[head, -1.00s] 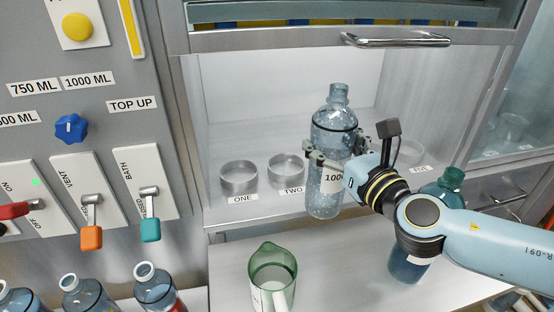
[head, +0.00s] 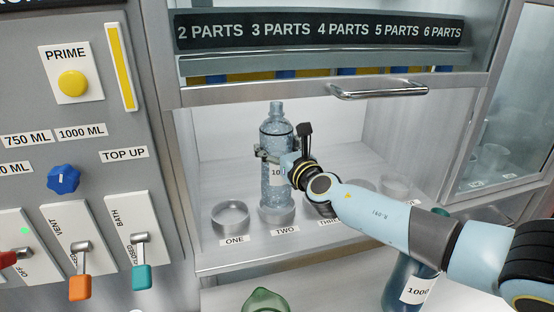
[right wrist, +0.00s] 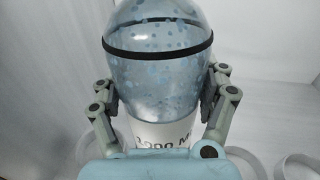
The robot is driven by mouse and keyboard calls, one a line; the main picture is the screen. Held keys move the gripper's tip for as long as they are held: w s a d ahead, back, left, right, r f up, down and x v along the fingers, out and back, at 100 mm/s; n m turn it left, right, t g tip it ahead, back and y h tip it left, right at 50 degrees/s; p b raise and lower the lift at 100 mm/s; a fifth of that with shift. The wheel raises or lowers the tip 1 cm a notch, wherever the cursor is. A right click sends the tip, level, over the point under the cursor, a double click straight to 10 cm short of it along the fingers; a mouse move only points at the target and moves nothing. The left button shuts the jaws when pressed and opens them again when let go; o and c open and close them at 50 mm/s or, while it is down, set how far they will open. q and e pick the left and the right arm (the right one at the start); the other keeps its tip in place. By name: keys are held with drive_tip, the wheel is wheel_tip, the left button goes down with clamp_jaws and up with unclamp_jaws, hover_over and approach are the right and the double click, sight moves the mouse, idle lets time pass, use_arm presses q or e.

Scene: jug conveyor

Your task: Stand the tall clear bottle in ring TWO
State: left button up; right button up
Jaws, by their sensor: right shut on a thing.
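The tall clear bottle (head: 276,150) is upright at ring TWO (head: 284,229) on the cabinet shelf. Its lower end appears within the ring; whether it touches the shelf I cannot tell. My right gripper (head: 273,158) is shut around the bottle's body from the right. In the right wrist view the two fingers (right wrist: 160,100) flank the clear bottle (right wrist: 155,70), below its black band and beside its white label. My left gripper is not in view.
Ring ONE (head: 231,216) stands empty to the left. Ring THREE is partly hidden by my arm, with other rings (head: 396,188) farther right. A raised sash with a handle (head: 378,91) hangs above. A blue bottle (head: 408,290) and a green jug (head: 266,301) stand in front.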

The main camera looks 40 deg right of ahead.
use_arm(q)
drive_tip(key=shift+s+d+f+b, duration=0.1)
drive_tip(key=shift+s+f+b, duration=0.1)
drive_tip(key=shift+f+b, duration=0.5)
use_arm(e)
wheel_tip(320, 180, down, 3)
drive_tip(key=shift+s+f, duration=0.1)
drive_tip(key=shift+f, duration=0.05)
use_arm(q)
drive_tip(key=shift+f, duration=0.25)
use_arm(e)
drive_tip(key=shift+f, duration=0.1)
drive_tip(key=o, duration=1.5)
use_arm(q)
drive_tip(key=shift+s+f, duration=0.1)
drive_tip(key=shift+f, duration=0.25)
use_arm(e)
drive_tip(key=shift+v, duration=6.05)
